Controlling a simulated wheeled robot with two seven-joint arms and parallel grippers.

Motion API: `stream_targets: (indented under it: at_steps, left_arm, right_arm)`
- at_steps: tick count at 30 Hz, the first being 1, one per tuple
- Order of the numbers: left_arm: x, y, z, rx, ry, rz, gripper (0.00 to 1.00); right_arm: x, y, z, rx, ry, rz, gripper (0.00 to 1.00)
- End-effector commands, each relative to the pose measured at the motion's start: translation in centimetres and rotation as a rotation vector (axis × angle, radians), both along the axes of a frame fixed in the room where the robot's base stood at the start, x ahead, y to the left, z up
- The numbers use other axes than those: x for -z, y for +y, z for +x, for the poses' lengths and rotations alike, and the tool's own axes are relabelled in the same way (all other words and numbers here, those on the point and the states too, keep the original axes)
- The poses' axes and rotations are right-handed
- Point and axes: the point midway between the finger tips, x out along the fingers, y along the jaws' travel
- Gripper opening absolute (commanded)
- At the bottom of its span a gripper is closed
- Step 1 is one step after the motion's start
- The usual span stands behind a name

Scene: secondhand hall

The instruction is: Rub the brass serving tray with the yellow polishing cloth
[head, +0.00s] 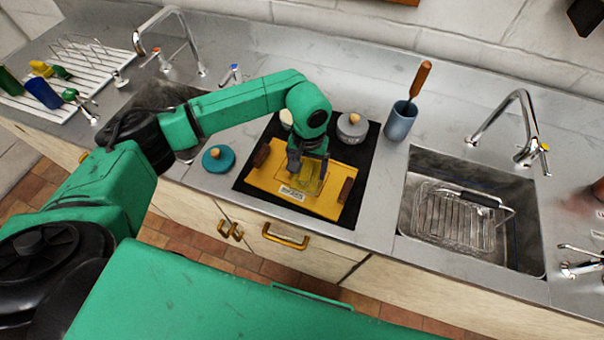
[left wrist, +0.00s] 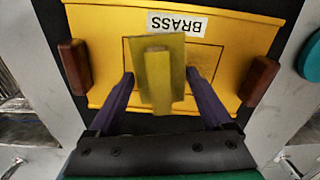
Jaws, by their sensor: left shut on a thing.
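The brass serving tray (head: 264,180) is a flat golden-yellow tray with a dark red-brown handle at each end and a white label reading BRASS. It lies on a black mat (head: 358,160) on the counter. It also shows in the left wrist view (left wrist: 108,20). My left gripper (head: 304,168) is over the tray's middle and shut on the yellow polishing cloth (head: 314,180). In the left wrist view the cloth (left wrist: 174,92) is a yellow pad with a raised ridge, between the fingers. I cannot tell whether it touches the tray. My right gripper is not in view.
A teal round lidded thing (head: 218,159) stands left of the mat. A grey lidded pot (head: 352,127) stands behind the tray, and a blue cup (head: 400,122) holds a wooden-handled tool. A sink with a wire rack (head: 455,218) is at the right. Counter behind the mat is mostly clear.

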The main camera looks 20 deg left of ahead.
Motion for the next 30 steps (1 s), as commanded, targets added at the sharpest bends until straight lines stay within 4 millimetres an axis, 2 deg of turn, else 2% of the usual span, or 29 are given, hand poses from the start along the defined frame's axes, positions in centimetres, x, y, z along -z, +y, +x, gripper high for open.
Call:
stream_targets:
  at_steps: [9, 20, 30]
  left_arm:
    - [0.1, 3.1, 0.5, -0.003, 0.001, 0.004, 0.17]
    - [0.1, 3.4, 0.5, -0.002, 0.001, 0.002, 0.17]
    - [0.1, 6.4, 1.0, -0.004, 0.001, 0.004, 0.17]
  right_arm:
    - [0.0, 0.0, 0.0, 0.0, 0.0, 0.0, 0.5]
    - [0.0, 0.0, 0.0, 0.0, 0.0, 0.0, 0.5]
    - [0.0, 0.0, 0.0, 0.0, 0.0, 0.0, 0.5]
